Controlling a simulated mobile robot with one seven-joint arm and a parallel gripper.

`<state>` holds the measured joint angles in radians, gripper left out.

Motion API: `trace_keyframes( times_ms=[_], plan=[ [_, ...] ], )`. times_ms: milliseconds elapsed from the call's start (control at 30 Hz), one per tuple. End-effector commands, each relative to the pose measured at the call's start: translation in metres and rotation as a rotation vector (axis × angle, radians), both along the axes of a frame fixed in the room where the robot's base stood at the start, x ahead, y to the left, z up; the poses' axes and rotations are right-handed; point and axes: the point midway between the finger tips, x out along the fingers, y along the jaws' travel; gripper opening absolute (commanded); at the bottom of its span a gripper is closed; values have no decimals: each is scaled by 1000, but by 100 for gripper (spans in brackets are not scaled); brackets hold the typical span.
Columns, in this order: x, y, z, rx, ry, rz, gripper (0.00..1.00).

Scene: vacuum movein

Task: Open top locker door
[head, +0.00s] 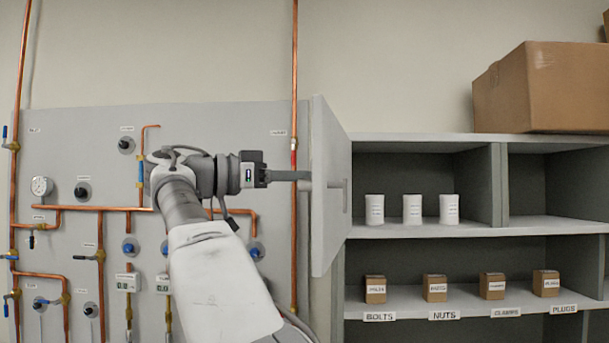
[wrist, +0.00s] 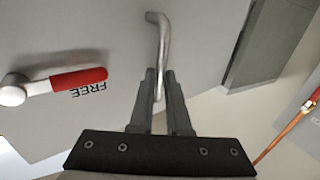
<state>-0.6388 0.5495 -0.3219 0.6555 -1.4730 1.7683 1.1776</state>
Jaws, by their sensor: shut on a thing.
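The top locker door (head: 330,185) is a grey panel standing swung open at the left side of the shelf unit, with the top compartment showing beside it. My gripper (head: 308,180) reaches to the door from the left, and the door hides its fingertips in the head view. In the wrist view my gripper (wrist: 161,85) is shut on a bent metal door handle (wrist: 162,42). The door face (wrist: 110,40) fills much of that view. A red lever (wrist: 78,80) with the word FREE beside it sits on the door, to the left of the handle.
The open top compartment holds white containers (head: 412,208). Small brown boxes (head: 435,288) stand on the labelled shelf below. A large cardboard box (head: 545,88) sits on top. Copper pipes (head: 294,80) and a valve panel (head: 90,140) stand behind my arm.

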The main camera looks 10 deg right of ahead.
Motion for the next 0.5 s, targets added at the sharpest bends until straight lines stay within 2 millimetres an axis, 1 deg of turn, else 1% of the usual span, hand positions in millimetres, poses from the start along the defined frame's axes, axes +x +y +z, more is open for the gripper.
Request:
trace_keyframes(
  times_ms=[33,167,200,333,367,500],
  plan=[
    [5,-1,-4,-1,10,6,0],
    [5,-1,-4,-1,10,6,0],
    [5,-1,-4,-1,10,6,16],
    [4,-1,-3,-1,9,6,40],
    [4,-1,-3,-1,8,5,44],
    [3,-1,-2,0,6,3,44]
  ],
)
